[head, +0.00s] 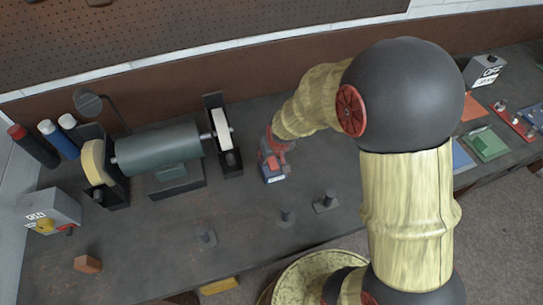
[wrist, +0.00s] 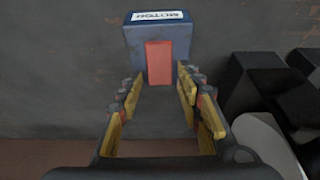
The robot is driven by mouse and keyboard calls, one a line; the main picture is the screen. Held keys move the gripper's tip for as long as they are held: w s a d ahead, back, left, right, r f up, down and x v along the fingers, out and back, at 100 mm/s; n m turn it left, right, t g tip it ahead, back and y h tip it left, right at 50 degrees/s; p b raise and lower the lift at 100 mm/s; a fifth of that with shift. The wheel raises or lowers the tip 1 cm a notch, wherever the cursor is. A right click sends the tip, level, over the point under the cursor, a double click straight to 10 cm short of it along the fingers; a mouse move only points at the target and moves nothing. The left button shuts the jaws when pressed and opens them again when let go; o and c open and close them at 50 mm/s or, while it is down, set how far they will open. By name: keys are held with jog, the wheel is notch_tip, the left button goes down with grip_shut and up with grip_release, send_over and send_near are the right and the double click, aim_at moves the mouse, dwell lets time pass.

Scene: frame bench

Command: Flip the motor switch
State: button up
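The motor switch is a small blue-grey box (wrist: 185,36) with a white MOTOR label and a red rectangular face, upper middle of the wrist view. In the head view its blue, white-labelled end (head: 274,179) shows just below my gripper (head: 273,157), which hides the rest. In the wrist view my gripper (wrist: 160,85) is open, with one yellow-padded finger on each side of the red face. Nothing is held between the fingers. I cannot tell whether the fingertips touch the box.
A grinder with a grey-green motor (head: 160,148) stands left of my gripper. Grey pegs (head: 287,216) stand on the bench in front. A labelled grey box with a knob (head: 53,211) is at far left, and another grey box (head: 484,71) at back right. A brown block (head: 88,264) lies front left.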

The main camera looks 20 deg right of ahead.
jog(key=shift+o, duration=0.4)
jog(key=shift+r, duration=0.1)
jog(key=shift+s+r, duration=0.15)
jog(key=shift+r, duration=0.25)
jog(key=v, duration=1.1)
jog(key=shift+f, duration=0.1)
